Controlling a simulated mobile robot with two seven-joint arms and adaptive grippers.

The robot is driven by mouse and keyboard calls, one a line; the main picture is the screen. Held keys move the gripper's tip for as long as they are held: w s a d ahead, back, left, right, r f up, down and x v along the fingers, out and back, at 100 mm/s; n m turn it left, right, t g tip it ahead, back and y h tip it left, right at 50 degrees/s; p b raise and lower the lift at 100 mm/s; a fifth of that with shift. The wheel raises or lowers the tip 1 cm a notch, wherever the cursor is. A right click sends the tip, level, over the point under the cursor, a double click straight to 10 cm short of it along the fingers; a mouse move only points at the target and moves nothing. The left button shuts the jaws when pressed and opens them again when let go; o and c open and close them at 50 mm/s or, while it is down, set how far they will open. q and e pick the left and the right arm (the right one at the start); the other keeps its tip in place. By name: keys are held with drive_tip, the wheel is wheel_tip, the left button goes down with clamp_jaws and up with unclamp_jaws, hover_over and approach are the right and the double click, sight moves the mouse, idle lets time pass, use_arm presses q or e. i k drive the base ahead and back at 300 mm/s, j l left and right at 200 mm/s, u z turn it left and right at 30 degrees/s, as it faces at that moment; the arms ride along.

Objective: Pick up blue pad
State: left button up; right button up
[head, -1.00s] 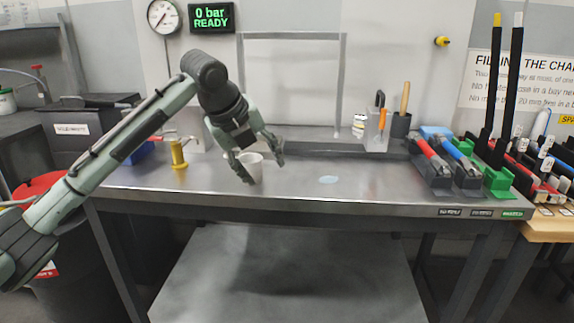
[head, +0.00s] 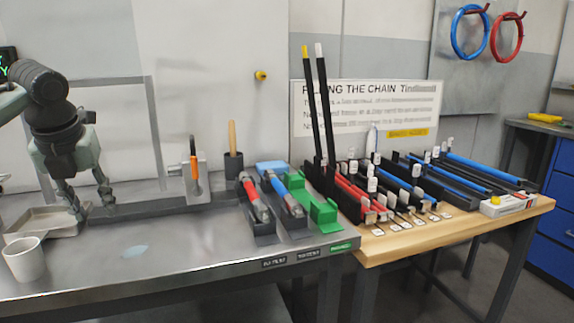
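A light blue pad (head: 270,165) lies at the back of the steel bench, behind the holders with red-handled and blue-handled tools. Its front is partly hidden by them. My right gripper is not in view.
A shallow metal tray (head: 42,222) sits left of my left gripper. A caddy with an orange-handled tool (head: 196,182) and a dark pot (head: 233,166) stand between gripper and pad. Two tall black rods (head: 318,105) rise right of the pad. The bench's front middle is clear.

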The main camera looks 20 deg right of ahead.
sight(279, 167)
drive_tip(key=i+l, duration=0.1)
drive_tip(key=l, duration=1)
drive_tip(key=i+l, duration=0.7)
drive_tip(key=l, duration=0.2)
drive_tip(key=z, duration=0.05)
